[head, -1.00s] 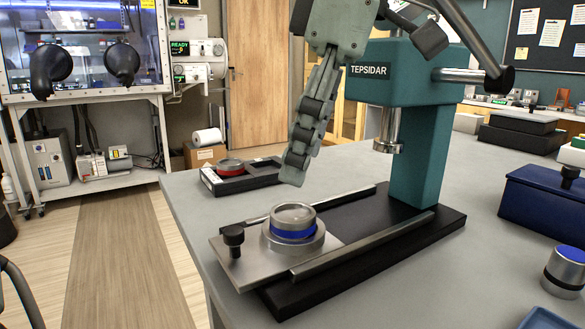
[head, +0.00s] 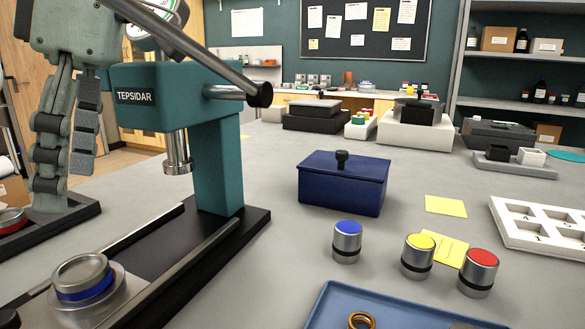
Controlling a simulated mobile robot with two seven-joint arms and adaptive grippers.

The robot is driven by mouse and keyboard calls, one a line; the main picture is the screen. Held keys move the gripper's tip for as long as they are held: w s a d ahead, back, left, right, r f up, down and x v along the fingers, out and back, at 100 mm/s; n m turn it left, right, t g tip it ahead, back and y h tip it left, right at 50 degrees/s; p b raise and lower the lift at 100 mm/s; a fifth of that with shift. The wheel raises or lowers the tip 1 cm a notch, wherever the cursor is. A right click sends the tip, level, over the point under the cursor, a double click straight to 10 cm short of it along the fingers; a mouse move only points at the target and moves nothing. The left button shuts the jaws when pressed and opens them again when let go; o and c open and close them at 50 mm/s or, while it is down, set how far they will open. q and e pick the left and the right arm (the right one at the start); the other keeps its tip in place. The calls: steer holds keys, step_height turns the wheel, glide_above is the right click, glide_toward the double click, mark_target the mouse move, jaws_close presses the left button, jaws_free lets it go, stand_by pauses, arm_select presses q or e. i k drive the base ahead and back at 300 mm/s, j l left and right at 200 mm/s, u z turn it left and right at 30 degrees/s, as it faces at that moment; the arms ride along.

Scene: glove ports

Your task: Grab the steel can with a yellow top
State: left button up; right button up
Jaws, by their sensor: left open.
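The steel can with a yellow top (head: 418,257) stands upright on the grey table, right of centre in the head view. It is between a blue-topped steel can (head: 347,242) on its left and a red-topped steel can (head: 478,273) on its right. My left gripper (head: 62,195) hangs fingers down at the far left, open and empty, beyond the press and far from the yellow-topped can. My right gripper is not in view.
The teal press (head: 218,150) stands between my left gripper and the cans. A blue lidded box (head: 343,184) is behind them, a blue tray (head: 325,305) in front. Yellow notes (head: 445,206) and a white compartment tray (head: 510,222) lie to the right.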

mark_target(418, 255)
steer(key=k+j, duration=0.45)
steer(key=j, duration=0.25)
steer(key=k+j, duration=0.25)
steer(key=j, duration=0.15)
